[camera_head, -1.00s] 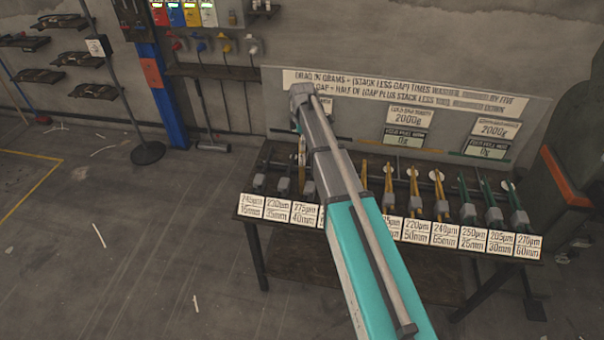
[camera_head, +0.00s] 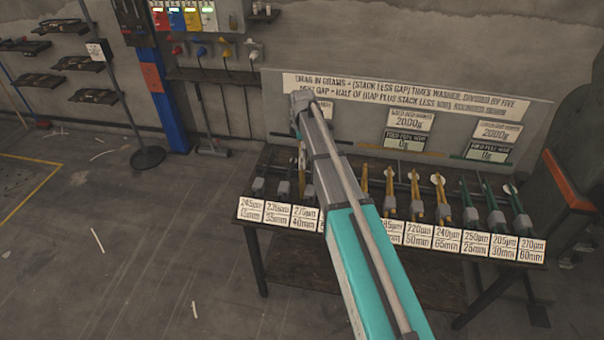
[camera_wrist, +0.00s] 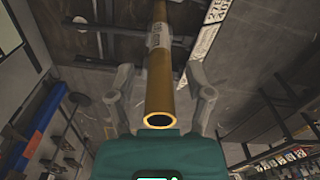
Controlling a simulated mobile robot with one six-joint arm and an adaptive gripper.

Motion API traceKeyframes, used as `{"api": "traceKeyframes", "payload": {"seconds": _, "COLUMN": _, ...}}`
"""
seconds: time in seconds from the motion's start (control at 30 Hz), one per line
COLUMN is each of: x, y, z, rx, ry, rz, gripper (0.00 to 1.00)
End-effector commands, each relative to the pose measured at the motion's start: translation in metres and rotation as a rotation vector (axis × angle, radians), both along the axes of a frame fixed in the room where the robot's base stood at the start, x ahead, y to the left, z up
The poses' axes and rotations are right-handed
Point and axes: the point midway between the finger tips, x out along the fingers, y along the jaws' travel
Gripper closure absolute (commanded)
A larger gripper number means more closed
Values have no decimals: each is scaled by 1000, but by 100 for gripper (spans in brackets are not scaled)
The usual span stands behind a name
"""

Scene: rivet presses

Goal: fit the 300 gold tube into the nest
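A gold tube (camera_wrist: 160,85) with a pale label runs lengthwise between the two fingers of my gripper (camera_wrist: 161,75) in the wrist view. Its open near end faces the camera close to the palm. Its far end runs out of the top of the picture. In the head view my arm reaches over the bench, and a small gold piece (camera_head: 302,158) shows below the wrist. The number on the label is not readable, and I cannot tell which place is the nest.
A dark bench (camera_head: 262,262) holds a row of grey, gold and green presses with number cards (camera_head: 418,233) along its front. Part of the row is hidden behind my arm. A sign board (camera_head: 400,97) stands behind.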

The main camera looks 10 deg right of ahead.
Motion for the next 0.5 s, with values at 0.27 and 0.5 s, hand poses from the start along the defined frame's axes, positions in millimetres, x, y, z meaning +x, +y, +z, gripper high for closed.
{"api": "traceKeyframes", "payload": {"seconds": 0.27, "x": 0, "y": 0, "z": 0, "rx": 0, "ry": 0, "rz": 0, "gripper": 94}}
{"api": "traceKeyframes", "payload": {"seconds": 0.5, "x": 0, "y": 0, "z": 0, "rx": 0, "ry": 0, "rz": 0, "gripper": 100}}
